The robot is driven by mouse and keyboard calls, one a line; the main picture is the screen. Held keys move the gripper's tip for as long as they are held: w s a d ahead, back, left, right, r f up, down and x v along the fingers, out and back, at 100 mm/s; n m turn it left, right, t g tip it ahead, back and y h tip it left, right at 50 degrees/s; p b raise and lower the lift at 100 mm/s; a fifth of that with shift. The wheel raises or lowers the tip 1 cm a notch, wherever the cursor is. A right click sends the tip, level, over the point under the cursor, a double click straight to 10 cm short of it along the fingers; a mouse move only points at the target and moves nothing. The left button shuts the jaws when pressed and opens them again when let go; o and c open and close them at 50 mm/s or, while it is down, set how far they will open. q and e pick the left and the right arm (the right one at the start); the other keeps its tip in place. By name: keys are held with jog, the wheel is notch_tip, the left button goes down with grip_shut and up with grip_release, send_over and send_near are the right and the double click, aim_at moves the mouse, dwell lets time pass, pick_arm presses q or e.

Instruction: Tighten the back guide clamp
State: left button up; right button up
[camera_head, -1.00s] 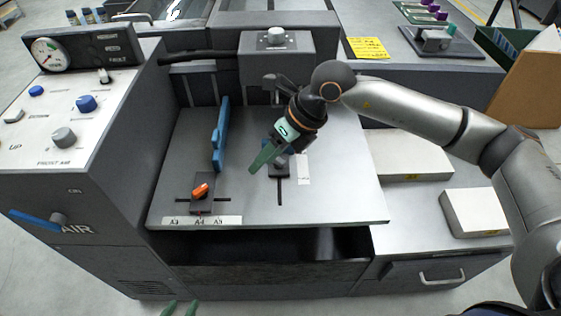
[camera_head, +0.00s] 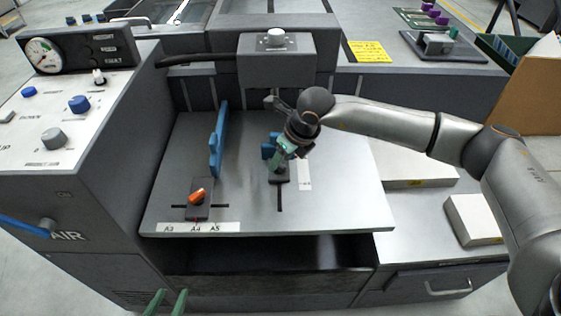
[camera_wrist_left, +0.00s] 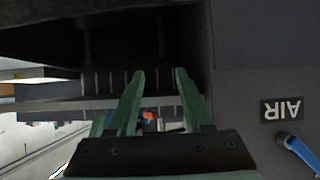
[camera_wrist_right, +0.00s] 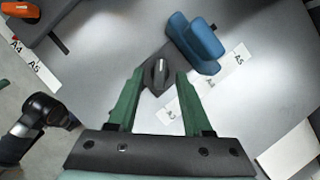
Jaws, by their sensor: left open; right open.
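In the head view, this gripper (camera_head: 277,160) partly hides the clamp. My left gripper (camera_head: 167,296) is open and empty, low in front of the machine; it also shows in the left wrist view (camera_wrist_left: 159,75).
A long blue side guide (camera_head: 218,142) and an orange clamp knob (camera_head: 197,196) stand left of the back guide. A control panel (camera_head: 50,115) with knobs and a gauge is at the left. White paper stacks (camera_head: 472,218) lie at the right.

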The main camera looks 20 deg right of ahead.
jog(key=shift+w+a+f, duration=0.1)
jog(key=shift+w+f, duration=0.05)
jog(key=shift+f, duration=0.4)
grip_shut()
